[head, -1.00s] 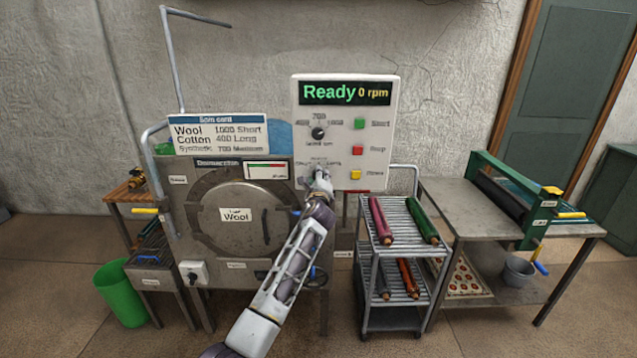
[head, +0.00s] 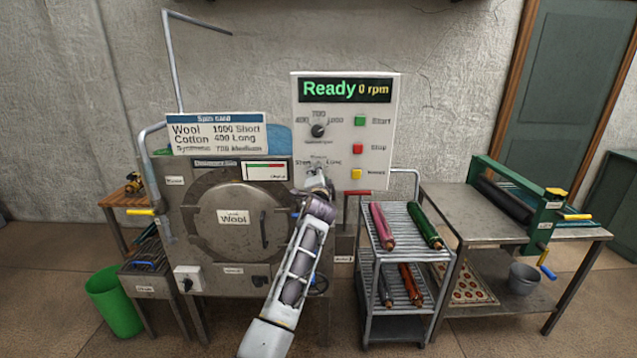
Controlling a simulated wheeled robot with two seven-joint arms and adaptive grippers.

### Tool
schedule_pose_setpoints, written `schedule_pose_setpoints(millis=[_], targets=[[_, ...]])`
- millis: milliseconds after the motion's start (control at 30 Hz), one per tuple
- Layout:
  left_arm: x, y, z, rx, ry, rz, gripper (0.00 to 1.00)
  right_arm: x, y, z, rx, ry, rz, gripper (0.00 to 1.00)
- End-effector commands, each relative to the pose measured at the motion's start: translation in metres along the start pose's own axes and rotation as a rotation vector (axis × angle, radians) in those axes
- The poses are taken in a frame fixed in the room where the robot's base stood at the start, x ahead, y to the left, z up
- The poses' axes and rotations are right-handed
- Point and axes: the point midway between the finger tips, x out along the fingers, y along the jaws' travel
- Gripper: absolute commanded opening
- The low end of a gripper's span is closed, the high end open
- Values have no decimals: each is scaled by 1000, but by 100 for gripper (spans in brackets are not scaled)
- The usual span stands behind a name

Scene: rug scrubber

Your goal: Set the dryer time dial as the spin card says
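The spin card (head: 217,134) reads Wool 1000 Short, Cotton 400 Long, Synthetic 700 Medium. The drum door carries a Wool label (head: 233,217). The white control panel (head: 385,135) shows Ready and 0 rpm. Its upper black dial (head: 318,131) has marks 400, 700 and 1000; its pointer is too small to read surely. Below it, the time dial has a Short mark at left, a Long mark at right and a blurred mark above. My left gripper (head: 318,177) is at this dial and hides it. Its fingers are too small to judge. My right gripper is not in view.
Green, red and yellow buttons (head: 358,148) line the panel's right side. A wire cart (head: 390,262) with coloured rolls stands right of the machine. Further right is a table (head: 455,215) with a green-framed roller. A green bin (head: 115,300) stands at left.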

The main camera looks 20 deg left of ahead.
Motion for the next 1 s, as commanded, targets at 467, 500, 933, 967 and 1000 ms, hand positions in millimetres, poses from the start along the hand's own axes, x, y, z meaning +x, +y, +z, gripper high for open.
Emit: schedule_pose_setpoints(millis=[467,500,933,967,1000], targets=[[0,1,1,-160,-2,1,12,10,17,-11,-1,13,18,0],[0,1,1,-162,-2,2,12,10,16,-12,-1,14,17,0],[0,0,1,-162,-1,2,52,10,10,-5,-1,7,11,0],[0,0,1,-162,-1,1,56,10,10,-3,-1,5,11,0],[0,0,1,-162,-1,1,58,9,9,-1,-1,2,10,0]])
